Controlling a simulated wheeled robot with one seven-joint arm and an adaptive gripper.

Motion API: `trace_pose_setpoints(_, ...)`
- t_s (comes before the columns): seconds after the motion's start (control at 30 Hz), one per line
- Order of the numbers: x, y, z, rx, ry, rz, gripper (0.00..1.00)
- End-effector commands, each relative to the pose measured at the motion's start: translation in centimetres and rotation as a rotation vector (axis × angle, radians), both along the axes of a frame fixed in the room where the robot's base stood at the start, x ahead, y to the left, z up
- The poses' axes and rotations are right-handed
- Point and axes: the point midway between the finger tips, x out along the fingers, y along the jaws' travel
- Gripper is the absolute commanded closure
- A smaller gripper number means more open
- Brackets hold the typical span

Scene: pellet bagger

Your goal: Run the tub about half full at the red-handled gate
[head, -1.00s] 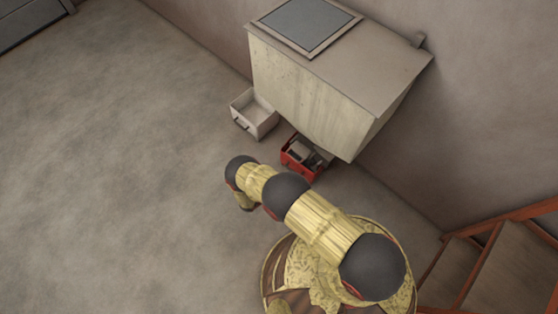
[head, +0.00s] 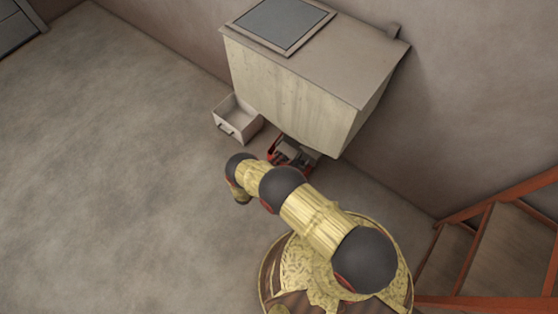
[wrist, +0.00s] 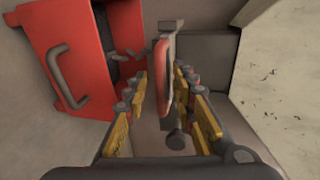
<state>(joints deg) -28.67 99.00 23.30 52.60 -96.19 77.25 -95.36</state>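The red-handled gate's red handle (wrist: 163,75) is upright in the middle of the wrist view, on a grey metal fitting. My gripper (wrist: 161,90) is open, with one finger on each side of the handle; a gap shows at least on the left. My gripper is hidden there.
A large pale hopper (head: 285,85) with a grey top panel stands against the wall. Red-framed stairs (head: 490,245) are at right. The floor at left is clear.

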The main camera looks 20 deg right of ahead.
Motion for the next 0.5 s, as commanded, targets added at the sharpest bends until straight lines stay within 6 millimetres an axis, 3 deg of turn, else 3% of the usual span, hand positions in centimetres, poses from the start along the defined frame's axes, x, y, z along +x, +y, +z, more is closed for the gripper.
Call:
trace_pose_setpoints(0.3,0.25,-0.27,-0.03,0.0,0.0,0.001,0.74)
trace_pose_setpoints(0.5,0.23,-0.27,-0.03,0.0,0.0,0.001,0.84)
